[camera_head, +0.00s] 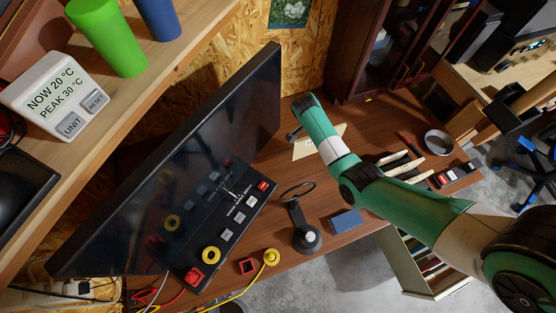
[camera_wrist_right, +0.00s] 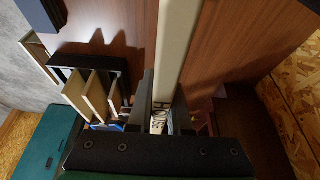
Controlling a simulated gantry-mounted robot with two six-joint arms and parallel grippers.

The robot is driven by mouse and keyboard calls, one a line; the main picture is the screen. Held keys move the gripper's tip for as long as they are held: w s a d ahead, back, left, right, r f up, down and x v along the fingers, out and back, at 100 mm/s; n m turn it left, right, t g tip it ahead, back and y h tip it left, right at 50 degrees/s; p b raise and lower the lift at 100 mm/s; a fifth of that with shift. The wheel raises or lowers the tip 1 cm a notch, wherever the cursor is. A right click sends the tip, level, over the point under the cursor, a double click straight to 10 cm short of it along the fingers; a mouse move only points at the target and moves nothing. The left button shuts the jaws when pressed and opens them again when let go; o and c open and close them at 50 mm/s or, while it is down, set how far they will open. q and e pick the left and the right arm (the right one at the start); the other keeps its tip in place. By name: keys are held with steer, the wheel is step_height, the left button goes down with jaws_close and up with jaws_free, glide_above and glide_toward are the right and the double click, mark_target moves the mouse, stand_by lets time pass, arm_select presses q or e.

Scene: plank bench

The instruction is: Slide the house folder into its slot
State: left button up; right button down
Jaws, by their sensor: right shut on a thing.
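The cream house folder (camera_wrist_right: 174,45) is held between the fingers of my right gripper (camera_wrist_right: 160,108), which is shut on it in the right wrist view. Part of its lettered white label (camera_wrist_right: 160,106) shows between the fingers. In the head view the folder (camera_head: 325,140) is a pale panel over the desk, with the gripper (camera_head: 294,134) at its left side, partly hidden by my green and white arm. The dark rack with cream folders (camera_head: 405,163) stands to the right, partly behind my arm; its cream folders (camera_wrist_right: 97,97) also show left of the gripper in the wrist view. My left gripper is out of view.
A monitor (camera_head: 190,150) stands on the left of the desk. A black stand with a ring (camera_head: 303,225), a blue box (camera_head: 347,222) and a yellow plug (camera_head: 271,257) lie along the front. A round metal dish (camera_head: 438,142) sits beyond the rack. Desk between folder and rack looks mostly clear.

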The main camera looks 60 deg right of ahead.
steer(key=shift+s+d+f+b, duration=0.3)
steer(key=shift+s+f+b, duration=0.05)
steer(key=shift+f, duration=0.3)
steer(key=shift+s+d+f+b, duration=0.25)
steer(key=shift+s+f+b, duration=0.1)
steer(key=shift+f, duration=0.25)
step_height(320, 180, down, 6)
steer(key=b, duration=0.3)
steer(key=shift+w+f, duration=0.1)
steer(key=shift+f, duration=0.1)
step_height(320, 180, down, 4)
steer(key=shift+r+b, duration=0.15)
steer(key=shift+b, duration=1)
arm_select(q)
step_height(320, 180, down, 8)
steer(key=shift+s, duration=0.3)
arm_select(e)
steer(key=shift+r, duration=0.1)
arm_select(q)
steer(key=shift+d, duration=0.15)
arm_select(e)
steer(key=c, duration=0.8)
jaws_free()
steer(key=shift+c, duration=0.2)
